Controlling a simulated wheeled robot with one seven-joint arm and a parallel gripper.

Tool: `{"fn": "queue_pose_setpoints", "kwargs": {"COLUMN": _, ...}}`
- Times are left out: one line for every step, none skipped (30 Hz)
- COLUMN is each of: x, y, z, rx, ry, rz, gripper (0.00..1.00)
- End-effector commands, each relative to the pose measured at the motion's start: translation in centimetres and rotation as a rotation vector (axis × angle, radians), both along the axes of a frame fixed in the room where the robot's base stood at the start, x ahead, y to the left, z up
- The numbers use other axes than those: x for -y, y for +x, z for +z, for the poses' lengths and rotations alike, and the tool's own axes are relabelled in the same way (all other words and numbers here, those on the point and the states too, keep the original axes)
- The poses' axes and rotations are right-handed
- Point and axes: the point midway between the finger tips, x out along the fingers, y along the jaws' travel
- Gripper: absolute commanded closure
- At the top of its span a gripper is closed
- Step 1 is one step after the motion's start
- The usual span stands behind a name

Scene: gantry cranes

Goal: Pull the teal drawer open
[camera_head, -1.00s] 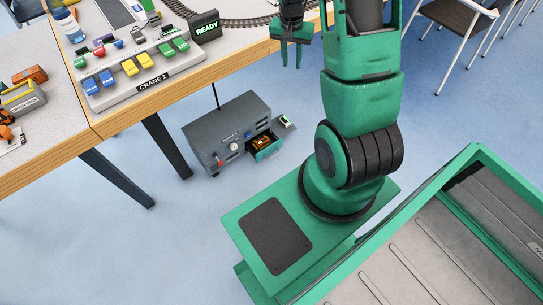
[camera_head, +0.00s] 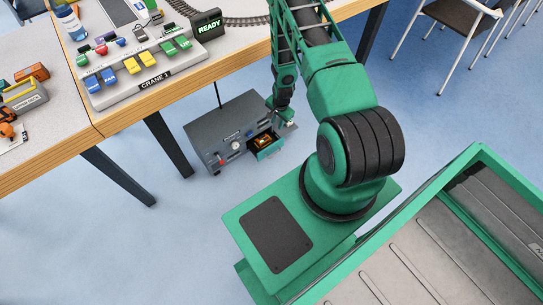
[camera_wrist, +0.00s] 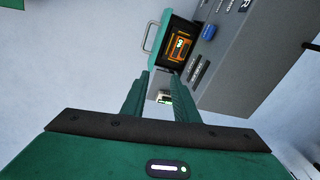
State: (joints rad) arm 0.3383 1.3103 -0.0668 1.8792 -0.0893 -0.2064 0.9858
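The teal drawer (camera_head: 269,149) is in the front of a grey control box (camera_head: 222,128) on the floor under the table. It stands partly open, and an orange and dark item (camera_head: 263,140) shows inside it. In the wrist view the drawer (camera_wrist: 161,45) is just beyond the fingertips, with its pale loop handle (camera_wrist: 150,38) to their upper left. My gripper (camera_wrist: 161,76) is open, with a clear gap between its fingers and nothing held. In the head view my gripper (camera_head: 282,106) hangs beside the box's right end, partly covering it.
A small white and green item (camera_wrist: 164,97) shows between the fingers, beyond them. The table (camera_head: 60,170) stands above the box, its legs (camera_head: 168,145) to the left. It carries a crane control panel (camera_head: 135,70). Blue floor is clear in front of the box.

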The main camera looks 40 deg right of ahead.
Motion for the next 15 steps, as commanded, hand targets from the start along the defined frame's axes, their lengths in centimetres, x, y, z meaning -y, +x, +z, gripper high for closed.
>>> {"fn": "queue_pose_setpoints", "kwargs": {"x": -0.6, "y": -1.0, "z": -2.4, "rx": 0.000, "ry": 0.014, "rz": -0.024, "gripper": 0.73}}
{"fn": "queue_pose_setpoints", "kwargs": {"x": -0.9, "y": -1.4, "z": -3.5, "rx": 0.003, "ry": 0.020, "rz": -0.040, "gripper": 0.73}}
{"fn": "queue_pose_setpoints", "kwargs": {"x": -1.2, "y": -1.9, "z": -4.9, "rx": 0.008, "ry": 0.028, "rz": -0.059, "gripper": 0.73}}
{"fn": "queue_pose_setpoints", "kwargs": {"x": -1.5, "y": -2.3, "z": -5.9, "rx": 0.011, "ry": 0.033, "rz": -0.075, "gripper": 0.73}}
{"fn": "queue_pose_setpoints", "kwargs": {"x": -1.7, "y": -2.7, "z": -6.8, "rx": 0.016, "ry": 0.038, "rz": -0.087, "gripper": 0.73}}
{"fn": "queue_pose_setpoints", "kwargs": {"x": -2.1, "y": -3.2, "z": -7.9, "rx": 0.019, "ry": 0.046, "rz": -0.105, "gripper": 0.73}}
{"fn": "queue_pose_setpoints", "kwargs": {"x": -2.3, "y": -3.5, "z": -8.7, "rx": 0.023, "ry": 0.050, "rz": -0.116, "gripper": 0.73}}
{"fn": "queue_pose_setpoints", "kwargs": {"x": -2.5, "y": -3.8, "z": -9.3, "rx": 0.025, "ry": 0.054, "rz": -0.127, "gripper": 0.73}}
{"fn": "queue_pose_setpoints", "kwargs": {"x": -2.7, "y": -4.1, "z": -10.1, "rx": 0.030, "ry": 0.059, "rz": -0.139, "gripper": 0.73}}
{"fn": "queue_pose_setpoints", "kwargs": {"x": -2.9, "y": -4.4, "z": -10.5, "rx": 0.031, "ry": 0.062, "rz": -0.147, "gripper": 0.73}}
{"fn": "queue_pose_setpoints", "kwargs": {"x": -3.0, "y": -4.6, "z": -10.9, "rx": 0.033, "ry": 0.065, "rz": -0.152, "gripper": 0.73}}
{"fn": "queue_pose_setpoints", "kwargs": {"x": -3.1, "y": -4.7, "z": -11.3, "rx": 0.035, "ry": 0.066, "rz": -0.159, "gripper": 0.73}}
{"fn": "queue_pose_setpoints", "kwargs": {"x": -3.1, "y": -4.8, "z": -11.5, "rx": 0.036, "ry": 0.068, "rz": -0.163, "gripper": 0.73}}
{"fn": "queue_pose_setpoints", "kwargs": {"x": -3.2, "y": -4.9, "z": -11.7, "rx": 0.037, "ry": 0.068, "rz": -0.166, "gripper": 0.73}}
{"fn": "queue_pose_setpoints", "kwargs": {"x": -3.2, "y": -4.9, "z": -11.9, "rx": 0.038, "ry": 0.069, "rz": -0.168, "gripper": 0.73}}
